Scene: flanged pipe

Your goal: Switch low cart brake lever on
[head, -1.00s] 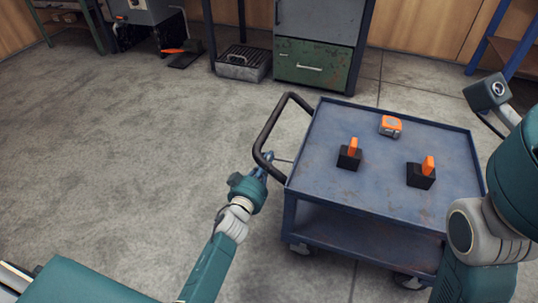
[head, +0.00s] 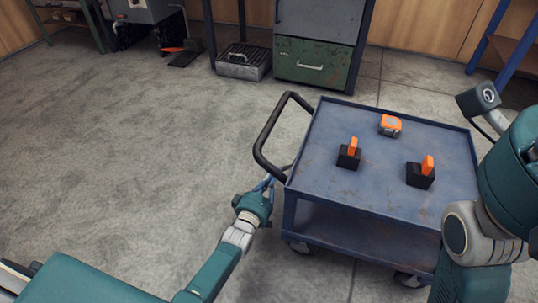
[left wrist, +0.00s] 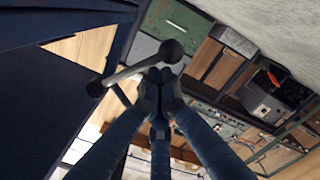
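The blue cart (head: 380,190) stands right of centre in the head view, its dark handle (head: 262,138) reaching to the left. A thin grey lever (head: 286,167) sticks out low at the cart's near-left side, partly hidden. In the left wrist view this lever (left wrist: 132,72) is a slanted bar with a round knob at its upper end. My left gripper (head: 268,181) is beside the cart, below the handle. In the left wrist view its fingertips (left wrist: 160,76) are drawn together right at the bar, near the knob; I cannot tell if they touch it.
Two black blocks with orange upright pieces (head: 348,155) (head: 421,172) and an orange-grey item (head: 390,125) stand on the cart top. A green drawer cabinet (head: 314,67) and a grated metal box (head: 243,62) stand behind. The floor to the left (head: 120,150) is clear.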

